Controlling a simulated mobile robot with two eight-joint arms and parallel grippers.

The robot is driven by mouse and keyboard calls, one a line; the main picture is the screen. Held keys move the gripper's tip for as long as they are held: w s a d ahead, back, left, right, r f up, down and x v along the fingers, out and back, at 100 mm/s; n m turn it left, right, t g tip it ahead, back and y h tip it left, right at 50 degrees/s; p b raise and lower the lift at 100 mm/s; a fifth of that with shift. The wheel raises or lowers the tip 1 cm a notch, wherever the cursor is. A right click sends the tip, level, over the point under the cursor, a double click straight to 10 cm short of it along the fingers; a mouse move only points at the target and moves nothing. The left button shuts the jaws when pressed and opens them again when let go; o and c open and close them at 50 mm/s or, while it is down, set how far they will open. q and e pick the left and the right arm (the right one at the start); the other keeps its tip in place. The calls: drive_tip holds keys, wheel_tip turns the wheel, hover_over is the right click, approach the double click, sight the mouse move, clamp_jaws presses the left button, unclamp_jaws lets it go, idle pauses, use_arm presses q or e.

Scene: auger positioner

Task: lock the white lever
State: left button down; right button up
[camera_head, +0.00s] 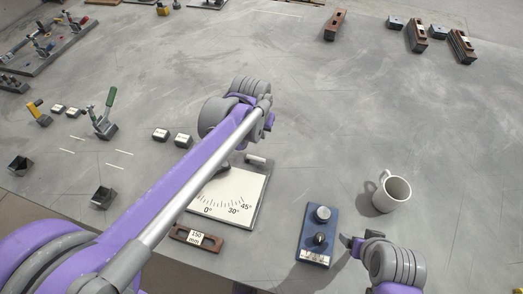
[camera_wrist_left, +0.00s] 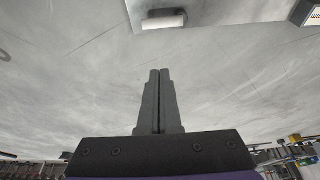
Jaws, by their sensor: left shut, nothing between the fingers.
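A flat plate with a white angle scale (camera_head: 235,196) marked 0°, 30° and 45° lies at the lower middle of the head view, partly hidden by my left arm. A pale rounded bar (camera_head: 256,160) sits at its far edge; I cannot tell if this is the white lever. In the left wrist view a white cylinder on a grey mount (camera_wrist_left: 164,20) shows at the top edge, beyond the fingertips. My left gripper (camera_wrist_left: 160,72) is shut and empty, apart from that cylinder. My right gripper (camera_head: 351,243) is beside the blue box; its opening is unclear.
A brown 150 mm block (camera_head: 198,238) lies in front. A green-handled clamp (camera_head: 106,117) and small blocks (camera_head: 171,137) are left. The table behind is mostly clear.

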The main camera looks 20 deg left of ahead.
sight(256, 160)
use_arm(q)
drive_tip(key=b+x, duration=0.1)
drive_tip(key=x, duration=0.8)
drive_tip(key=shift+w+f, duration=0.1)
drive_tip(key=shift+f, duration=0.15)
use_arm(e)
drive_tip(key=shift+f, duration=0.6)
use_arm(q)
drive_tip(key=shift+f, duration=0.2)
drive_tip(key=shift+s+a+r, duration=0.1)
drive_tip(key=shift+s+r, duration=0.1)
drive_tip(key=shift+s, duration=0.75)
drive_tip(key=shift+s+a+r, duration=0.1)
drive_tip(key=shift+s+r, duration=0.1)
drive_tip(key=shift+s, duration=0.8)
use_arm(e)
drive_tip(key=shift+r, duration=0.25)
